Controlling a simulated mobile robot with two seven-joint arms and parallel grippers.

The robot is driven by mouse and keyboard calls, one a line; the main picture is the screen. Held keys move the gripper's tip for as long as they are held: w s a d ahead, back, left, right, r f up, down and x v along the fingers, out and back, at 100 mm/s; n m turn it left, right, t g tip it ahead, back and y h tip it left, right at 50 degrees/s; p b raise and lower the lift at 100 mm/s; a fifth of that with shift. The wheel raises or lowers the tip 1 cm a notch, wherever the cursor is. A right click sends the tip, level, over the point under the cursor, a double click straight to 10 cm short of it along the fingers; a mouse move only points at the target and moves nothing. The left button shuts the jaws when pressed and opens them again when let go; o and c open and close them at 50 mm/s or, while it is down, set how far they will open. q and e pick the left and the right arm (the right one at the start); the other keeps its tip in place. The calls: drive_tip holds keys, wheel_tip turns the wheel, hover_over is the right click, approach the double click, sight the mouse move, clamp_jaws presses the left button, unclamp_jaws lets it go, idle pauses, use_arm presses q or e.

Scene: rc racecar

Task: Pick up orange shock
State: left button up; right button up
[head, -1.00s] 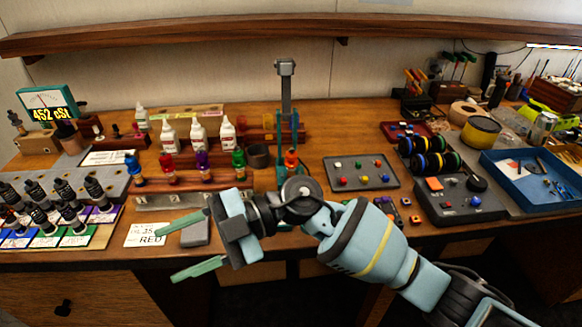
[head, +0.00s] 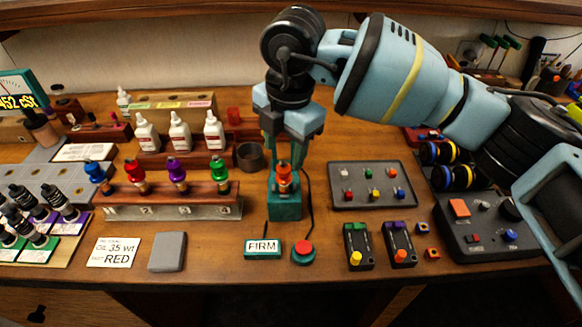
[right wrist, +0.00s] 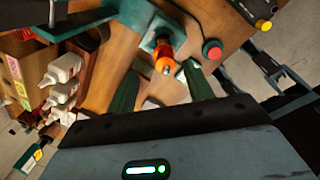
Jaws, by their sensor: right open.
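The orange shock (head: 284,178) stands upright in a teal stand (head: 285,207) near the middle of the bench. My right gripper (head: 285,160) points down just above and behind the shock, with its green fingers apart and nothing held. In the right wrist view the orange shock (right wrist: 164,58) lies just beyond the gap between the open fingertips (right wrist: 163,84). My left gripper is not in view.
A rack (head: 172,197) left of the stand holds red, purple and green shocks, with a blue one at its left end. A FIRM sign (head: 263,248) and a red button (head: 303,251) sit in front. A grey tray (head: 372,200) lies to the right.

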sight(283, 166)
drive_tip(key=shift+s+f, duration=0.2)
drive_tip(key=shift+f, duration=0.2)
drive_tip(key=shift+a+f, duration=0.1)
drive_tip(key=shift+f, duration=1)
drive_tip(key=f, duration=0.4)
drive_tip(key=shift+w+f, duration=0.3)
drive_tip(key=shift+f, duration=0.1)
drive_tip(key=c, duration=1)
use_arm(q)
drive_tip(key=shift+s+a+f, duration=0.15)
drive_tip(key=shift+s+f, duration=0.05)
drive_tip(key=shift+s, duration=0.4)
